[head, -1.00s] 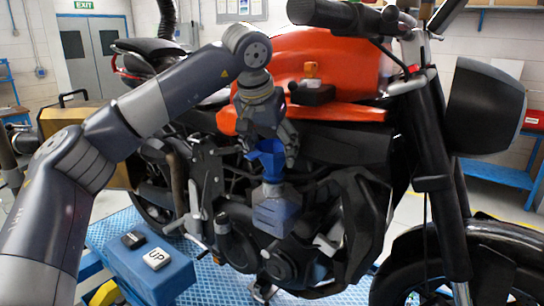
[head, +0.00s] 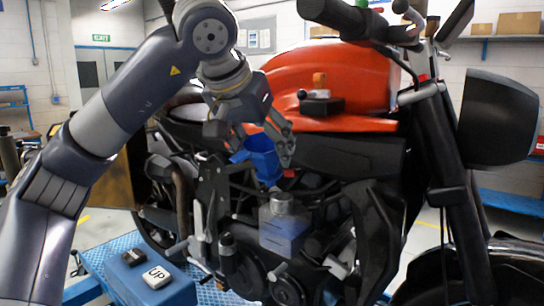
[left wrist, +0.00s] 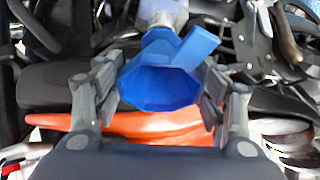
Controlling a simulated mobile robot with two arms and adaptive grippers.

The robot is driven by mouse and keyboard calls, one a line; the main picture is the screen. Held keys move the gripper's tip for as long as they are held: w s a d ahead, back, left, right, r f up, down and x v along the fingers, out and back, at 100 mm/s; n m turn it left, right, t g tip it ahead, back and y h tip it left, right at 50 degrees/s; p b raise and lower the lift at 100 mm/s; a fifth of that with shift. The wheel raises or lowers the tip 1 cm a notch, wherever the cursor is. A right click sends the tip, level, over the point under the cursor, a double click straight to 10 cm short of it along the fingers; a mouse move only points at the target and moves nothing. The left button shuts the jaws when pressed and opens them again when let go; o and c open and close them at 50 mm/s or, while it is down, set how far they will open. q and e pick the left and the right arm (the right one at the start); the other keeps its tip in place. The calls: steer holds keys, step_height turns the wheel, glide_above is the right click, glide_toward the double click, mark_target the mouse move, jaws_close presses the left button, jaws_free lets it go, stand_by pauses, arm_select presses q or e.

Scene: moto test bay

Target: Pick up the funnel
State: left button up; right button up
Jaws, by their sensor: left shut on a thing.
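The blue funnel (head: 262,160) is between the fingers of my left gripper (head: 258,150), in front of the motorcycle's side. The left gripper is shut on it. In the left wrist view the funnel (left wrist: 155,85) has its wide mouth toward the camera, with the fingers (left wrist: 160,95) on both sides of it. My right gripper is not in view.
The motorcycle's orange tank (head: 325,75) and engine parts are close behind the gripper. A blue control box (head: 150,280) with buttons, one marked UP, is at lower left.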

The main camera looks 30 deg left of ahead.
mark_target(241, 156)
arm_select(q)
steer(key=s+b, duration=0.1)
steer(key=s, duration=0.6)
steer(key=shift+d, duration=0.2)
steer(key=s+r+g+p, duration=0.2)
steer(key=s+g+p, duration=0.1)
steer(key=s, duration=0.6)
steer(key=shift+s+d+p, duration=0.3)
steer(key=shift+d, duration=0.15)
step_height(241, 156, up, 5)
steer(key=p, duration=0.6)
steer(key=shift+s, duration=0.1)
